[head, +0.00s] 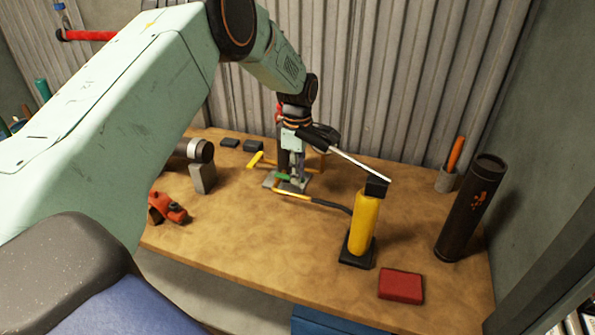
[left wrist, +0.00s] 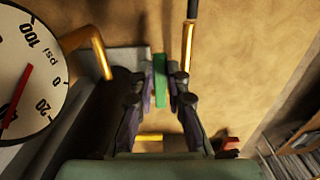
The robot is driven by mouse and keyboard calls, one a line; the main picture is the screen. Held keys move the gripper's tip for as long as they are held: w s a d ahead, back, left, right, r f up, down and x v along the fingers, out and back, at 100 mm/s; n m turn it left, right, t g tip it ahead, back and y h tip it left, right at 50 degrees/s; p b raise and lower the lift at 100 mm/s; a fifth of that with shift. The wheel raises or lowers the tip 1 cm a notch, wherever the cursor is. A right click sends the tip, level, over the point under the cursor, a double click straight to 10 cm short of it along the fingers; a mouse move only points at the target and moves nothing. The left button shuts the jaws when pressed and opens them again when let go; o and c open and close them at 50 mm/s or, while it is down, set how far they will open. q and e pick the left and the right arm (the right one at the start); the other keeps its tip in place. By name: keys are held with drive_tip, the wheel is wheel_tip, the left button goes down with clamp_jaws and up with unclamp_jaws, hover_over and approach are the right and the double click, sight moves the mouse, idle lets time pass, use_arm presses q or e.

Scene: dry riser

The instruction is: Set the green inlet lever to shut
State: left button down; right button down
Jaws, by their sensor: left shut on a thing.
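The green inlet lever (left wrist: 160,72) shows in the left wrist view as a short green bar between my left gripper's two fingertips (left wrist: 163,90). In the head view the lever (head: 283,177) is a small green piece low on the riser assembly, above a grey base plate (head: 270,183). My left gripper (head: 293,176) points down there and is shut on the lever. The fingers partly hide the lever, and its exact angle is hard to tell. A round psi gauge (left wrist: 22,75) with a red needle is at the left of the wrist view. My right gripper is not in view.
A yellow hand pump (head: 363,222) with a hose stands right of the riser. A red box (head: 401,285) and a dark cylinder (head: 470,210) are further right. The bench front middle is clear.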

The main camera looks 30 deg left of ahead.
use_arm(q)
drive_tip(key=shift+s, duration=0.1)
drive_tip(key=s+m+p, duration=0.1)
drive_tip(key=m+p, duration=0.1)
drive_tip(key=s+m+p, duration=0.1)
drive_tip(key=m+p, duration=0.1)
drive_tip(key=m, duration=0.1)
drive_tip(key=s+m+p, duration=0.2)
drive_tip(key=m, duration=0.1)
drive_tip(key=shift+a, duration=0.3)
drive_tip(key=m, duration=0.2)
drive_tip(key=s+a+m+p, duration=0.1)
drive_tip(key=m, duration=0.1)
drive_tip(key=s+a+m, duration=0.1)
drive_tip(key=m, duration=0.2)
drive_tip(key=shift+a+f+p, duration=0.1)
drive_tip(key=shift+a+p, duration=0.1)
drive_tip(key=shift+p, duration=0.2)
drive_tip(key=shift+s+a+m, duration=0.15)
drive_tip(key=shift+a+m, duration=0.15)
drive_tip(key=shift+m, duration=0.4)
drive_tip(key=shift+s+a+m, duration=0.1)
drive_tip(key=shift+a+m, duration=0.15)
drive_tip(key=shift+m, duration=0.45)
